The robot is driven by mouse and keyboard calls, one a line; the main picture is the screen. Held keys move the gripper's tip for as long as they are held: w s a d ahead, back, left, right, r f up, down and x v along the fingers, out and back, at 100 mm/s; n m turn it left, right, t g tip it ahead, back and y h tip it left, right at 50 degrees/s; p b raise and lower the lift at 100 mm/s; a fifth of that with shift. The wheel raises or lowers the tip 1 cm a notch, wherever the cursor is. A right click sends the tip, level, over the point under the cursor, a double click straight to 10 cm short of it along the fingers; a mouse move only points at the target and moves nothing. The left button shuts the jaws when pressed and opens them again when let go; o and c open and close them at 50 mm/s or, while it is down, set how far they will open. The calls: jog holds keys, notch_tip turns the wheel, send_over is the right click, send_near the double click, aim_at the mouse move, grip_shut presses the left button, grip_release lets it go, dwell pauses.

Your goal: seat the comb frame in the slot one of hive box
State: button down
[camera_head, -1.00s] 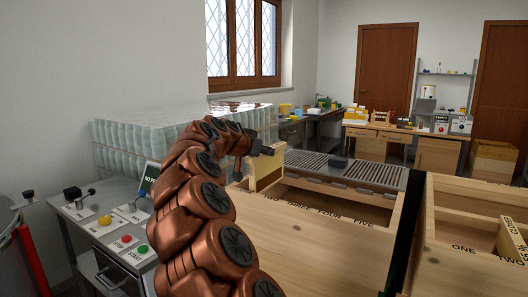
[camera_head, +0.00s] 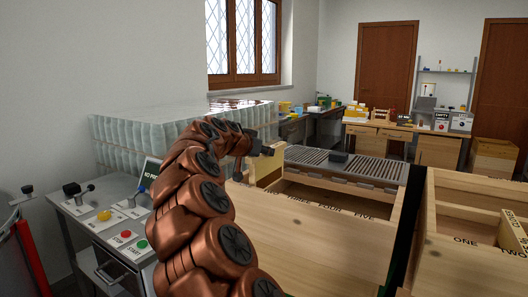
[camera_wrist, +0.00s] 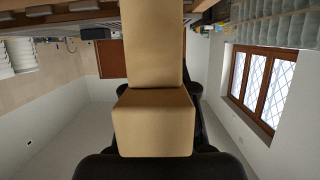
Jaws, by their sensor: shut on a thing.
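The comb frame (camera_head: 268,171) is a pale wooden piece, upright at the left end of the near hive box (camera_head: 310,236). My gripper (camera_head: 264,151) is shut on its top end. In the wrist view the frame's light wood (camera_wrist: 152,122) stands between my dark fingers (camera_wrist: 152,160). The box rim carries the words TWO, THREE, FOUR and FIVE. The rim left of them, where slot one would be, is hidden behind my copper-coloured arm. The frame's lower part is hidden by the box wall, so I cannot tell how deep it sits.
A second wooden box (camera_head: 470,262) stands at the right, marked ONE and TWO, with a pale wooden piece inside. A slatted metal rack (camera_head: 345,165) lies behind the near box. A control panel (camera_head: 112,222) and stacked clear jars (camera_head: 130,145) are at the left.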

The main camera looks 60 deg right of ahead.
aim_at(264, 177)
jog(key=shift+f+b, duration=3.6)
jog(key=shift+f, duration=0.85)
jog(key=c, duration=0.8)
grip_release()
jog(key=shift+c, duration=0.2)
jog(key=v, duration=1.2)
jog(key=shift+a, duration=0.15)
